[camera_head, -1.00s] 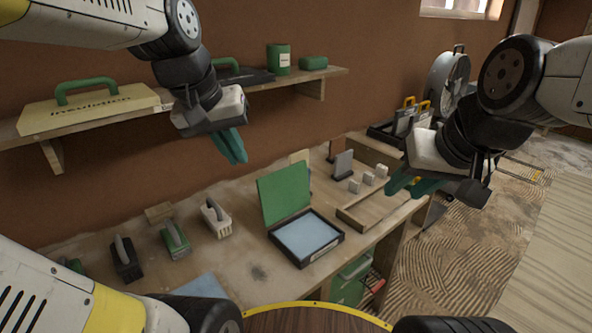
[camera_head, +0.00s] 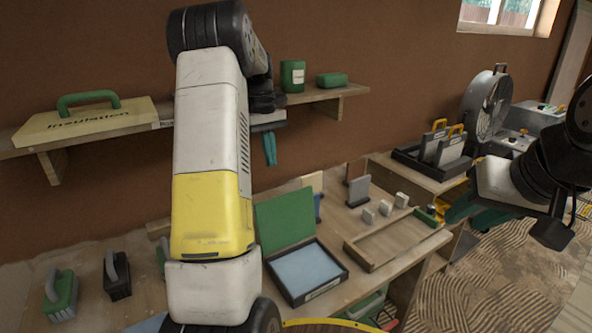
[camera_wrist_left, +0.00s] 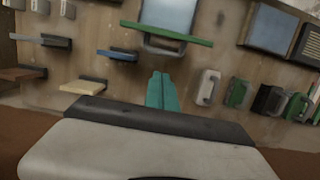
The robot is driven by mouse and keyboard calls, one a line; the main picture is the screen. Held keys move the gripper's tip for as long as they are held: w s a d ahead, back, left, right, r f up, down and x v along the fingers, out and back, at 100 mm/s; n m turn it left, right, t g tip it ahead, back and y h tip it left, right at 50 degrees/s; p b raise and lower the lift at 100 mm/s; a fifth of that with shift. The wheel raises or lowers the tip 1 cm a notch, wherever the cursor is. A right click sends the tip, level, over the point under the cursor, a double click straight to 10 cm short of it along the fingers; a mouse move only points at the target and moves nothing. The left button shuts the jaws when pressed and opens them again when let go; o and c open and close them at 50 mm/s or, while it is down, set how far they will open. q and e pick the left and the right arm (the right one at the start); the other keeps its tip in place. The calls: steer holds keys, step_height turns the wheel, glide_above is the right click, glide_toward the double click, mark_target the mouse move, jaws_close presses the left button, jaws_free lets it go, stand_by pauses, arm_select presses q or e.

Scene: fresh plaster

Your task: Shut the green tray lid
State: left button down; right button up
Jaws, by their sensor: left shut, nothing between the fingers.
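The green tray lid (camera_head: 284,220) stands open, roughly upright, at the back edge of a dark tray (camera_head: 303,295) with a pale blue inside. In the left wrist view the lid (camera_wrist_left: 167,33) shows almost edge-on, with the blue tray inside (camera_wrist_left: 170,13) beyond it. My left gripper (camera_head: 270,150) has its teal fingers together, empty, above and behind the lid, near the shelf, apart from it. Its fingertips (camera_wrist_left: 161,78) point towards the lid in the wrist view. My right gripper (camera_head: 478,212) is at the right, well away from the lid, its teal fingers apart and empty.
Brushes (camera_head: 117,275) stand left of the tray. A wooden frame (camera_head: 385,245) and small blocks lie right of it. My left arm hides part of the bench.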

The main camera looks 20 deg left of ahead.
arm_select(q)
steer(key=x, duration=0.9)
steer(key=shift+f, duration=0.15)
steer(key=shift+d, duration=0.1)
